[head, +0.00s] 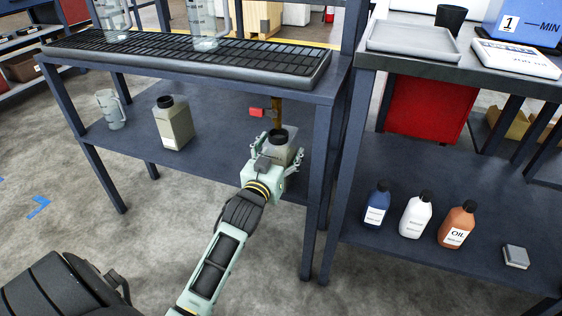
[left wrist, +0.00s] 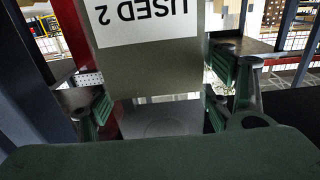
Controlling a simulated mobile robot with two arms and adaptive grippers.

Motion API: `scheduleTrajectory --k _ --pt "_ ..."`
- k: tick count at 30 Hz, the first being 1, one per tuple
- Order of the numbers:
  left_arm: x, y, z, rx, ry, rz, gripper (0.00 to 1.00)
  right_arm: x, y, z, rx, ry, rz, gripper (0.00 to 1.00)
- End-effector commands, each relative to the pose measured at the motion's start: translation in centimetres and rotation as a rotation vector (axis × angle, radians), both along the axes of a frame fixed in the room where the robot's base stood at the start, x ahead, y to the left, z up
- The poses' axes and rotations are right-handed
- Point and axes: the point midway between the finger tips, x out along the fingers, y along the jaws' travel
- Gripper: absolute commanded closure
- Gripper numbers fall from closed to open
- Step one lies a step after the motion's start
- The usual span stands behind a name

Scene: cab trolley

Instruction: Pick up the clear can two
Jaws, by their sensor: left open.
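The clear can two (head: 283,150) is a grey-beige can with a black cap, upright on the lower shelf of the left rack, near its right end. In the left wrist view the can (left wrist: 150,65) appears upside down, with a white label reading "USED 2". My left gripper (head: 277,163) is at the near side of the can, with its fingers spread to either side. In the left wrist view the open gripper (left wrist: 165,100) has one finger on each side of the can. The lower front of the can is partly hidden by the gripper in the head view. My right gripper is not in view.
A similar can (head: 174,123) and a clear jug (head: 111,109) stand on the same shelf to the left. A red-handled item (head: 258,112) is behind the can. A rack post (head: 317,170) is close on the right. Bottles (head: 415,214) stand on the right shelf.

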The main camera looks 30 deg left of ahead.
Motion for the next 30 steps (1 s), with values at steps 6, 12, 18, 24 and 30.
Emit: scheduleTrajectory --k 6,12,18,24,30 --pt "0.05 0.00 0.01 -0.001 0.001 0.000 0.27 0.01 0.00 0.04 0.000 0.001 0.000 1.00" --pt "0.04 0.00 0.00 -0.001 0.001 0.000 0.44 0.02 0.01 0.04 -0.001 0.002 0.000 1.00" --pt "0.03 0.00 0.00 -0.001 0.001 0.000 0.62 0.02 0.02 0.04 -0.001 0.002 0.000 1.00" --pt "0.03 0.00 -0.01 -0.001 0.001 0.000 0.79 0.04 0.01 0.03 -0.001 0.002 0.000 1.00" --pt "0.03 0.00 -0.02 -0.001 0.002 0.000 0.96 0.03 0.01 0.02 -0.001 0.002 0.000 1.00"
